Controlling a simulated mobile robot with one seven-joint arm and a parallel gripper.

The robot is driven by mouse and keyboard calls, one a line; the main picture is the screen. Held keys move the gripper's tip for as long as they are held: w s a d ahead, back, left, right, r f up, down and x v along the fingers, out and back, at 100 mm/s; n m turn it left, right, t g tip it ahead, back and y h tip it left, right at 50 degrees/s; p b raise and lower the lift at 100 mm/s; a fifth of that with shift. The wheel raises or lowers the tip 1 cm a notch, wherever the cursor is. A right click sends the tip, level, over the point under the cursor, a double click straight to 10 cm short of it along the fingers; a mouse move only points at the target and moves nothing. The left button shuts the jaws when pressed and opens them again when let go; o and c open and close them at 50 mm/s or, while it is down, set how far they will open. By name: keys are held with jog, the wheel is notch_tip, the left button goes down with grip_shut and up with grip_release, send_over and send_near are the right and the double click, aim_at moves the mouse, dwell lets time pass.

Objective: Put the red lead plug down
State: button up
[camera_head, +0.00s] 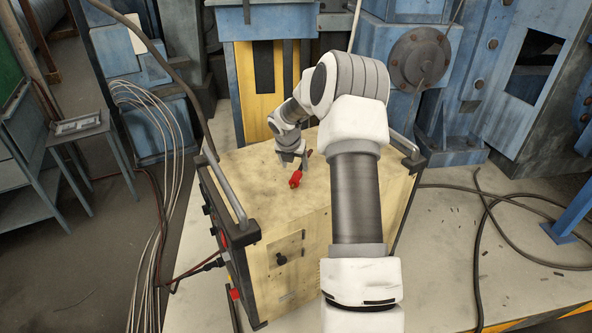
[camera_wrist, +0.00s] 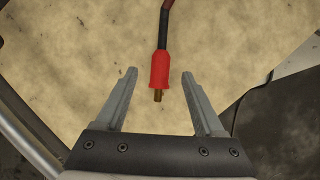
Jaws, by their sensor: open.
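The red lead plug (camera_head: 295,179) lies on the pale yellow top (camera_head: 248,178) of the box-shaped unit, below my gripper (camera_head: 292,158) in the head view. In the wrist view the plug (camera_wrist: 160,70) has a red body, a brass tip pointing toward my gripper and a dark cable end leading away. My gripper (camera_wrist: 159,75) is open, with its two grey fingers spread apart. The plug appears between the fingertips, and neither finger touches it in this view. The exact height of the fingers above the top cannot be told.
Metal handle bars (camera_head: 227,190) run along the left and right edges of the unit's top. Red and black cables (camera_head: 205,268) plug into its left side panel. Blue machinery (camera_head: 400,70) stands behind. Loose black cable (camera_head: 500,225) lies on the floor at right.

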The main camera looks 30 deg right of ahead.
jog(key=v, duration=0.6)
jog(key=shift+r, duration=0.3)
jog(key=shift+s+a, duration=0.1)
jog(key=shift+a, duration=0.05)
